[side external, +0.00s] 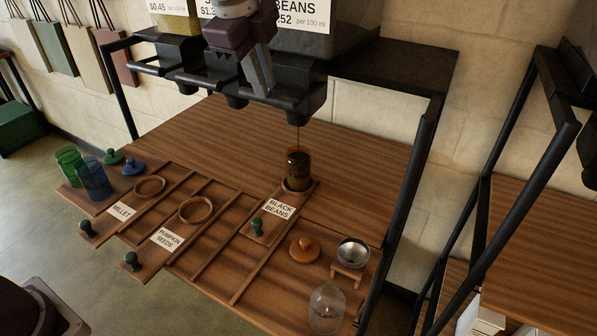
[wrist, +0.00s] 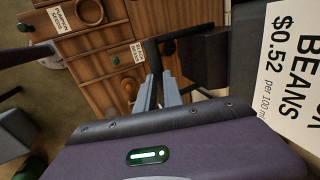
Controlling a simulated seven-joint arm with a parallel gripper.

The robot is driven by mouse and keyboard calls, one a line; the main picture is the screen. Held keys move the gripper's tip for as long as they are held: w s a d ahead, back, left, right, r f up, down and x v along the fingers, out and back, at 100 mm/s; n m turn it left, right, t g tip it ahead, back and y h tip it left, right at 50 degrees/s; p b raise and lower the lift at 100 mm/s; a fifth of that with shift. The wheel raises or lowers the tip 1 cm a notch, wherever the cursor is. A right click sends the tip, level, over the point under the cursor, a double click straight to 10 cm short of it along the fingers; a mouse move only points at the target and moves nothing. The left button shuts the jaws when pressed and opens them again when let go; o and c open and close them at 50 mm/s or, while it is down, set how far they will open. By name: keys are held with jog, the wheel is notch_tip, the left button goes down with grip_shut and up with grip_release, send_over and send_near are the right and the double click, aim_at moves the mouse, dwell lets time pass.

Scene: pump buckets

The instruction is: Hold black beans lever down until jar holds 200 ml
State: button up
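My gripper (side external: 258,75) is at the black beans dispenser (side external: 303,45), its grey fingers pointing down in front of the dispenser's dark front. In the wrist view, the fingers (wrist: 160,80) have a narrow gap, with a black lever-like bar (wrist: 154,52) at their tips; whether they clamp it is unclear. A thin dark stream (side external: 298,135) falls from the spout into an amber jar (side external: 298,162). The jar stands upright on its round seat behind the BLACK BEANS label (side external: 280,209) and holds dark contents. Their exact level cannot be read.
On the wooden counter (side external: 340,150) are green (side external: 69,163) and blue (side external: 93,182) jars at left. A wooden lid (side external: 304,249), a metal bowl on a stand (side external: 352,253) and a clear jar (side external: 326,308) are at the front right. Black frame posts (side external: 424,150) flank the counter.

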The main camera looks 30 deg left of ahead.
jog(key=shift+r, duration=0.2)
jog(key=shift+r, duration=2.5)
jog(key=s+a+n+t, duration=0.1)
jog(key=s+a+n, duration=0.35)
jog(key=s, duration=0.45)
jog(key=s+a+n, duration=0.3)
jog(key=s+n, duration=0.2)
jog(key=s, duration=0.3)
jog(key=s+a+f+n, duration=0.1)
jog(key=s+f+n, duration=0.7)
jog(key=s, duration=0.6)
jog(key=shift+s+a+f+t, duration=0.2)
jog(key=shift+s+f+t, duration=0.15)
jog(key=shift+f, duration=0.45)
